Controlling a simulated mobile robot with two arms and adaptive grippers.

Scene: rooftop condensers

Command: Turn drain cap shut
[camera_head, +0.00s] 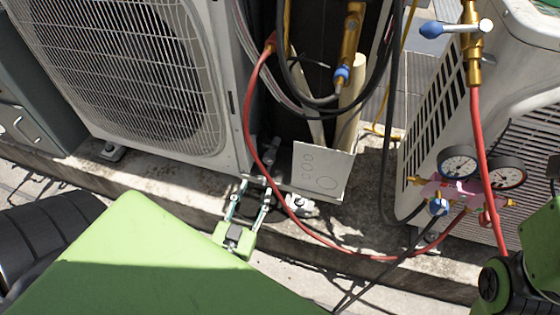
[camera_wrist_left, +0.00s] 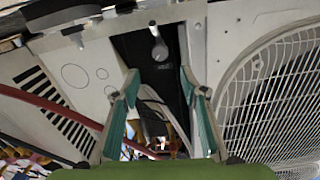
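A small grey rounded fitting, which looks like the drain cap (camera_wrist_left: 159,48), shows in the left wrist view in the dark gap beyond my fingertips. A grey fitting (camera_head: 270,150), likely the same one, shows in the head view at the foot of the left condenser, just past my gripper. My left gripper (camera_head: 255,188) is open, its two fingers apart with nothing between them. The fingers also show spread in the left wrist view (camera_wrist_left: 159,76), short of the fitting. I cannot tell how the cap is turned. My right gripper is out of view.
The left condenser (camera_head: 232,110) and a pale plate (camera_head: 320,172) flank the gap. A red hose (camera_head: 248,105) loops close beside my left gripper to the gauge manifold (camera_head: 455,190). The right condenser (camera_head: 440,120) stands at right. A white fitting (camera_head: 299,205) lies near the plate.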

